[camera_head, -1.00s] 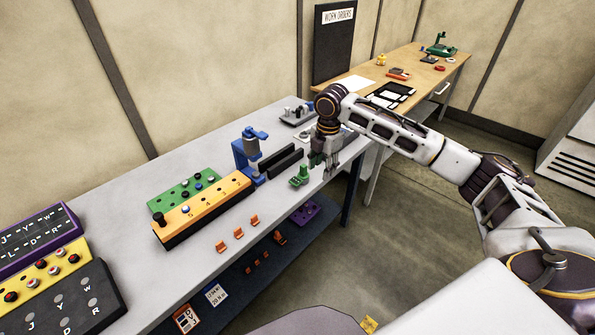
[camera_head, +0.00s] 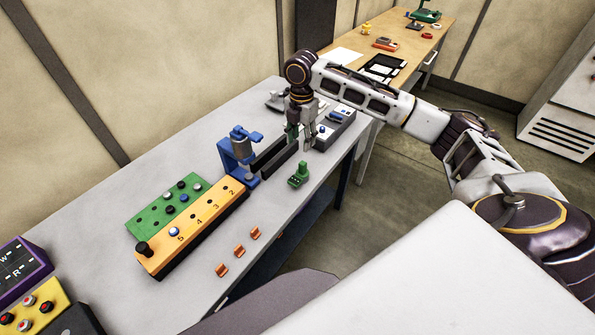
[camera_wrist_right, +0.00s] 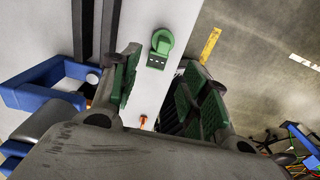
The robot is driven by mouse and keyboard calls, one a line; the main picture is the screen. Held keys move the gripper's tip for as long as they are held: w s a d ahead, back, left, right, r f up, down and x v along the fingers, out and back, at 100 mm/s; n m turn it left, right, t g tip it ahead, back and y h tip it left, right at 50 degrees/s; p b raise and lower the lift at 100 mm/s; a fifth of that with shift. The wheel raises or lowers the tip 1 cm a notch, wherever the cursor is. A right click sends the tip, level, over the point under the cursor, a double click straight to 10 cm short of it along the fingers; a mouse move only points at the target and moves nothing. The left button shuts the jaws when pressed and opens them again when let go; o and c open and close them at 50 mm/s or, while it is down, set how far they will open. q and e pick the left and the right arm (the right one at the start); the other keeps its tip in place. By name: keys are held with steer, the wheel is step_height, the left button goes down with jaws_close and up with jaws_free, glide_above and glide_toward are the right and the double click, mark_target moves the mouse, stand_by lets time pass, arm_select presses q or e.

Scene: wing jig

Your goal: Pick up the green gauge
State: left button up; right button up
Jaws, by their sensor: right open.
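The green gauge (camera_head: 299,176) stands on the grey bench near its front edge, right of the blue clamp fixture. It also shows in the right wrist view (camera_wrist_right: 160,46), beyond the fingertips and between their lines. My right gripper (camera_head: 301,146) points down over the bench, past the gauge towards the far end, and apart from it. In the right wrist view its two green-padded fingers (camera_wrist_right: 162,66) are spread with nothing between them. My left gripper is in neither view.
The blue fixture (camera_head: 238,150) and dark bars (camera_head: 274,157) stand behind the gauge. A grey box (camera_head: 335,127) is to the right of my gripper. The orange block (camera_head: 195,225) and orange clips (camera_head: 239,251) lie to the left. Bare bench surrounds the gauge.

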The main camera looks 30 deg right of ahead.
mark_target(302, 164)
step_height(302, 164, down, 7)
steer(key=shift+s+f, duration=0.1)
steer(key=shift+f, duration=0.1)
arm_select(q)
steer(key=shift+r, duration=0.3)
arm_select(e)
steer(key=shift+f, duration=0.55)
arm_select(q)
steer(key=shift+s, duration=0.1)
steer(key=shift+p, duration=0.3)
arm_select(e)
steer(key=shift+f, duration=0.1)
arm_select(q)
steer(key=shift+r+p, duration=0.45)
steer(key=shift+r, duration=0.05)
arm_select(e)
steer(key=shift+s+f, duration=0.15)
steer(key=shift+f, duration=2.35)
steer(key=shift+c, duration=0.4)
jaws_close()
